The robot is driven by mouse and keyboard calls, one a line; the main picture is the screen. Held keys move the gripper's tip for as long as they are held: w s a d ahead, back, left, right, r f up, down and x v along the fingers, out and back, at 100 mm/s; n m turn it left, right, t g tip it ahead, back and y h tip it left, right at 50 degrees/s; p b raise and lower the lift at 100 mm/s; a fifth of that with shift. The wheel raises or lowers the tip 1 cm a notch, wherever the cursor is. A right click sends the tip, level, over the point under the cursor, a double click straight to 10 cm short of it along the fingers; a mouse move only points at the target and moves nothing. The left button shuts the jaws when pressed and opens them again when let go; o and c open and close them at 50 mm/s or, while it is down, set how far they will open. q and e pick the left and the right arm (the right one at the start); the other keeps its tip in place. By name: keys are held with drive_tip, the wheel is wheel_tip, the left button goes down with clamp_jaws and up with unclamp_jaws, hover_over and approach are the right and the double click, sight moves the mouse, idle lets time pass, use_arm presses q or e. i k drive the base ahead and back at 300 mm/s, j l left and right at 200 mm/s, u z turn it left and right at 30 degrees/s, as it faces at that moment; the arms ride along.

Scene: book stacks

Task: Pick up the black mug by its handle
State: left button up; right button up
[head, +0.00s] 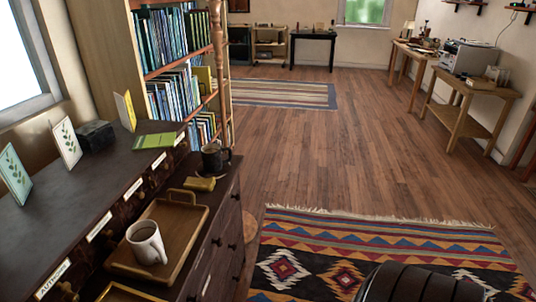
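The black mug (211,159) stands upright on the dark wooden cabinet (228,199), near the far right end of its lower ledge. Its handle (227,155) appears to point right. Neither of my grippers can be seen in the head view, so I cannot tell their state. Nothing is seen touching the mug.
A wooden tray (196,235) holds a white mug (147,243), nearer than the black mug. A small yellow object (200,184) lies just in front of the black mug. A tall bookshelf (104,55) stands behind. The wooden floor (330,150) to the right is open, with a patterned rug (390,238).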

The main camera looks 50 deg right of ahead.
sight(217, 157)
drive_tip(key=z, duration=1.2)
